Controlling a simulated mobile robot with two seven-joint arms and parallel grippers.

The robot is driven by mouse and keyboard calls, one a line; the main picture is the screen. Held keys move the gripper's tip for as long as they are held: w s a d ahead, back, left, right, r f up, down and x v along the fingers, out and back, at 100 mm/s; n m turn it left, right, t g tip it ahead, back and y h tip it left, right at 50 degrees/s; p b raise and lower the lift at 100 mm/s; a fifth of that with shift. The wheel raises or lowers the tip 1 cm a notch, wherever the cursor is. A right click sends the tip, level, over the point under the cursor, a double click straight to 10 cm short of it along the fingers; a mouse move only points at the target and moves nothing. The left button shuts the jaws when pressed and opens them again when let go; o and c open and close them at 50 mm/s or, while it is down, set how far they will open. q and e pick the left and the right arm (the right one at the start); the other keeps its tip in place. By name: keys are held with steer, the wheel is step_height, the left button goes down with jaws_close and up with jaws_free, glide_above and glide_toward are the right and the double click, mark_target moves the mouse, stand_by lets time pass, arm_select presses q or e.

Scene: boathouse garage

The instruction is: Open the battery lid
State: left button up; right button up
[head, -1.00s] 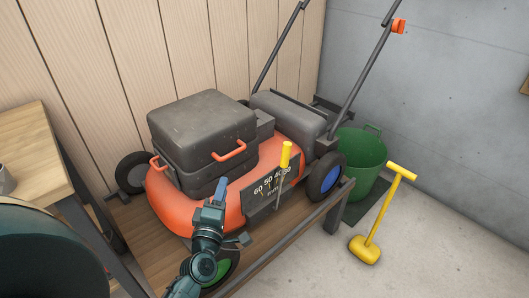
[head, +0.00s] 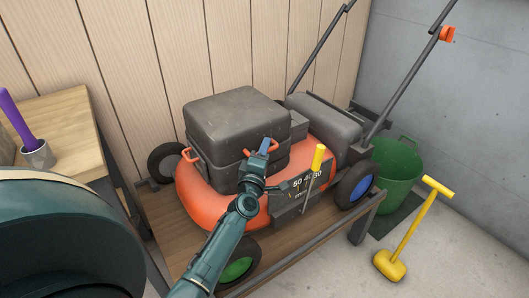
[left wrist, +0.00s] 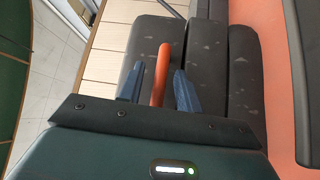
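The battery lid (head: 232,115) is the dark grey, scuffed upper part of the box on the orange mower; it looks closed. Its orange front handle (head: 275,143) is partly hidden behind my left gripper (head: 265,147) in the head view. In the left wrist view, the handle (left wrist: 161,72) stands between the two blue fingers of my left gripper (left wrist: 157,82). The fingers are apart, with gaps on both sides of the handle. The lid (left wrist: 147,42) lies beyond them. My right gripper is not in view.
The orange mower (head: 202,197) stands on a low wooden platform (head: 170,232) against a plank wall. A yellow-handled lever (head: 318,158) rises at its front. A green bucket (head: 398,168) and yellow T-handled tool (head: 410,230) stand right. A wooden table (head: 67,125) is at left.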

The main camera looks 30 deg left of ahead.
arm_select(q)
steer(key=shift+w, duration=0.1)
steer(key=shift+c, duration=0.4)
jaws_close()
